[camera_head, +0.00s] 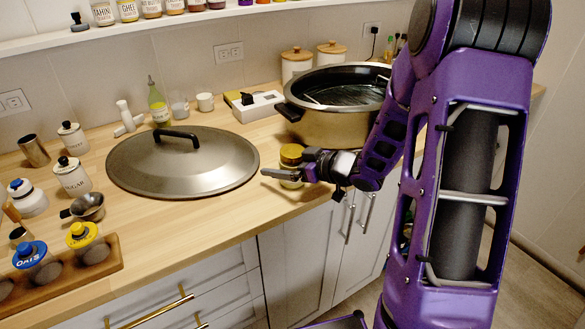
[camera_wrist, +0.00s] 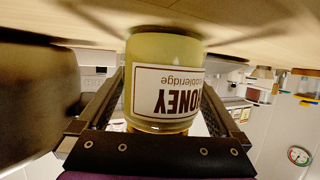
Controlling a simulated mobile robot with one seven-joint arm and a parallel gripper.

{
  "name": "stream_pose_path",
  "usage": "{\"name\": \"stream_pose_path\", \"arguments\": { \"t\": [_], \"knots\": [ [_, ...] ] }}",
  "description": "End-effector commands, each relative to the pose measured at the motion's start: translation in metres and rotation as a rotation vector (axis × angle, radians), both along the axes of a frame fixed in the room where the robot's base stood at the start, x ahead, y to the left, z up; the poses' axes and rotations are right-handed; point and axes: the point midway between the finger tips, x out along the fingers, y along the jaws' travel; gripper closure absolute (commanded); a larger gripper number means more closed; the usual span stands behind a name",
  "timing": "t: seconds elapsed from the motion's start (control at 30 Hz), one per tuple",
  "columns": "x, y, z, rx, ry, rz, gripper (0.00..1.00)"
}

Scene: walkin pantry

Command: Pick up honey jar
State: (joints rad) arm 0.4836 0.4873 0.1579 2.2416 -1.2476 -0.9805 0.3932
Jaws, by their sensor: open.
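The honey jar (camera_wrist: 163,85) has a yellowish body and a white label reading "HONEY"; it appears upside down in the wrist view. In the head view the jar (camera_head: 291,156), with a gold-yellow lid, stands on the wooden counter near its front edge, partly hidden by my gripper (camera_head: 284,175). My gripper also shows in the wrist view (camera_wrist: 160,95), with one finger on each side of the jar. The gripper is open, and the jar is between the fingers. Whether either finger touches the glass is hard to tell.
A large pot (camera_head: 330,115) stands just behind and right of the jar. A wide metal lid (camera_head: 182,165) lies to its left on the counter (camera_head: 225,215). A wooden rack (camera_head: 75,278) with jars is at the front left. Cabinets are below the counter edge.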

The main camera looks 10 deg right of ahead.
Motion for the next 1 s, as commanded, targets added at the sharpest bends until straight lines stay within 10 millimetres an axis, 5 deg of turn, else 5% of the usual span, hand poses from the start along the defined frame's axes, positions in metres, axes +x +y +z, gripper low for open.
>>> {"name": "stream_pose_path", "arguments": {
  "t": [0.17, 0.7, 1.0],
  "knots": [
    [-0.0001, -0.0002, 0.0002, 0.0, 0.0, 0.0, 0.02],
    [-0.0005, -0.0004, 0.0, -0.001, 0.001, 0.0, 0.99],
    [-0.0001, -0.0004, 0.0032, -0.001, -0.002, 0.001, 1.0]
  ]
}}
